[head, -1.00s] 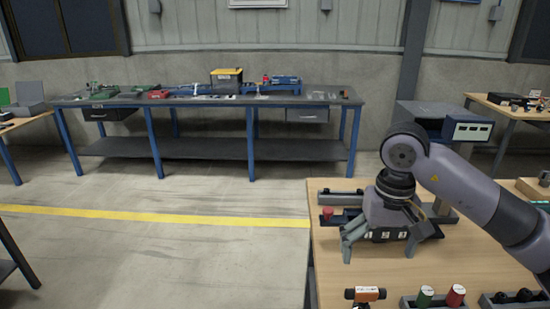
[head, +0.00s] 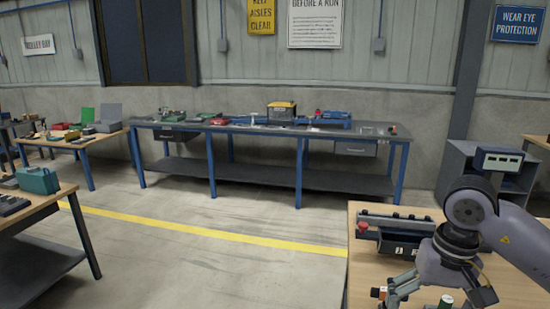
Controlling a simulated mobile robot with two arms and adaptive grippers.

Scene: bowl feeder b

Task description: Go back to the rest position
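My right arm comes in from the right, over the wooden table (head: 370,272). Its gripper (head: 438,294) points down over the table, fingers spread, with nothing seen held between them. The fingertips are near the bottom edge of the head view. I cannot tell whether the fingers touch either. My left gripper is not in view.
A black fixture (head: 400,240) with a red knob (head: 362,227) lies on the table behind the gripper. A long blue-legged workbench (head: 230,128) stands at the wall. Another table (head: 30,212) is at the left. The floor between, with a yellow line (head: 200,230), is clear.

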